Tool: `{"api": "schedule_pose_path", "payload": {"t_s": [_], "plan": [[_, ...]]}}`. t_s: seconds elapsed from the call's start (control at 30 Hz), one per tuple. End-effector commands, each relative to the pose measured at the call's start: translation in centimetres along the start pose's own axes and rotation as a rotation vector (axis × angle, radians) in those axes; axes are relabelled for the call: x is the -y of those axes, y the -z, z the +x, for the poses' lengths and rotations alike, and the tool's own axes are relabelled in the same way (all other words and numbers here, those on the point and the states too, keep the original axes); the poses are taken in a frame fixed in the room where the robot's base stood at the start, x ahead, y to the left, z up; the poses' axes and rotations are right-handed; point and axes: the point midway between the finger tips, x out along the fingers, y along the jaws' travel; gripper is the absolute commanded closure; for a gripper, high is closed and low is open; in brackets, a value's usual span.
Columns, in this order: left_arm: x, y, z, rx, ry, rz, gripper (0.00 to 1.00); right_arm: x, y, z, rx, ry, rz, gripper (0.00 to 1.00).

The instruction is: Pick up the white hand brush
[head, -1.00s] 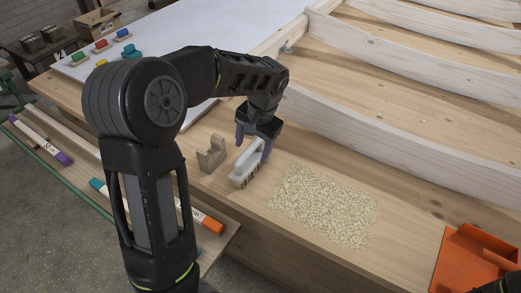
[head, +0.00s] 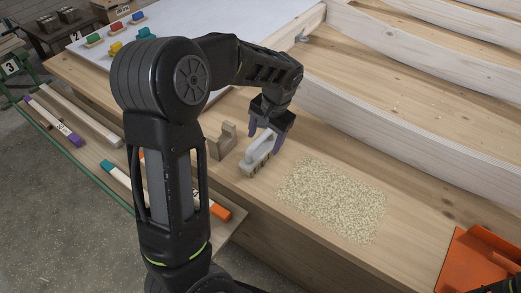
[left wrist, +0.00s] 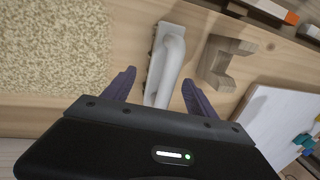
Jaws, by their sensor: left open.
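The white hand brush (head: 256,161) lies on the wooden bench, between a notched wooden block and a patch of pale shavings. My left gripper (head: 265,141) is open above it, pointing down, with its purple fingers at the two sides of the handle. In the left wrist view the brush (left wrist: 170,62) runs up between the spread fingers of the left gripper (left wrist: 159,78), closer to the right finger. Whether the fingertips reach below the handle top is hard to tell.
The notched wooden block (head: 221,141) stands just left of the brush. The pale shavings (head: 332,198) lie to its right. An orange dustpan (head: 475,258) is at the lower right. Pale curved beams (head: 385,122) rise behind. A white board (head: 190,45) lies at the upper left.

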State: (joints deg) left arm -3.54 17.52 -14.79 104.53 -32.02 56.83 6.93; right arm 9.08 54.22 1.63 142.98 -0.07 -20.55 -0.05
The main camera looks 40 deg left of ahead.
Motion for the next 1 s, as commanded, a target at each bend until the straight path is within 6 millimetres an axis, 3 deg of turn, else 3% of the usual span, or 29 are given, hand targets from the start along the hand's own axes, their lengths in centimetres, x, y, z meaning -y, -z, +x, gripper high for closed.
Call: {"api": "schedule_pose_path", "payload": {"t_s": [0.17,0.5,1.0], "plan": [[0.1,0.1,0.8,0.002,0.000,0.000,0.34,0.0,0.0,-0.1,0.000,0.000,0.000,0.64],[0.2,0.3,5.0,0.001,-0.001,0.000,0.34,0.1,0.0,-0.2,0.000,0.000,0.000,0.64],[0.2,0.3,5.2,0.000,0.000,0.000,0.34,0.1,0.0,-0.1,0.000,0.000,0.000,0.64]]}}
